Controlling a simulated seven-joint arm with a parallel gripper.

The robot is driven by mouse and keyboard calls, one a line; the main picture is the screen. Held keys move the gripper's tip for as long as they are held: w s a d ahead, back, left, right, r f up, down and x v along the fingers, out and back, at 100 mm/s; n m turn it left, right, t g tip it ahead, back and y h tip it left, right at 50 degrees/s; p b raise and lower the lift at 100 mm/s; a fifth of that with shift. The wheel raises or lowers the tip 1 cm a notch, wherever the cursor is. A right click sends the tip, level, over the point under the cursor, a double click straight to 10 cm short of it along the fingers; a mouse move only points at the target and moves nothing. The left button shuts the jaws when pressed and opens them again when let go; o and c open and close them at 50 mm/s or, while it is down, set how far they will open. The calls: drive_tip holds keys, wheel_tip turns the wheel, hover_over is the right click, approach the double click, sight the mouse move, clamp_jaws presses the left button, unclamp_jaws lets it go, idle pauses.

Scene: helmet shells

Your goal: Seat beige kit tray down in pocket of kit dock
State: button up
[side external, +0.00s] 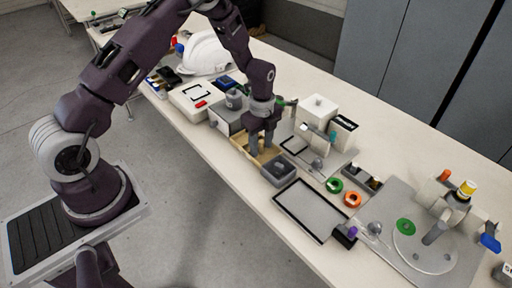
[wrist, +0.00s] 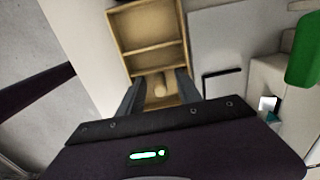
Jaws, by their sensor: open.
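The beige kit tray (side external: 240,143) lies on the table under my gripper (side external: 262,146), partly hidden by it in the side view. My gripper (wrist: 158,84) is open and points down, with one finger on each side of the knob. I cannot tell whether the fingers touch it. A large black-edged grey rectangle (side external: 311,209) and a smaller black outline (side external: 295,145) on a grey plate are in the side view; I cannot tell which is the kit dock.
A dark grey bin (side external: 285,168) stands close to the tray. A grey box (side external: 228,118) and white box (side external: 318,108) stand behind. Green (side external: 334,185) and orange (side external: 352,199) rings lie to the right. A white helmet shell (side external: 208,53) is at far left.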

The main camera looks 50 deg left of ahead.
drive_tip(key=shift+f, duration=0.35)
clamp_jaws()
idle(1.2)
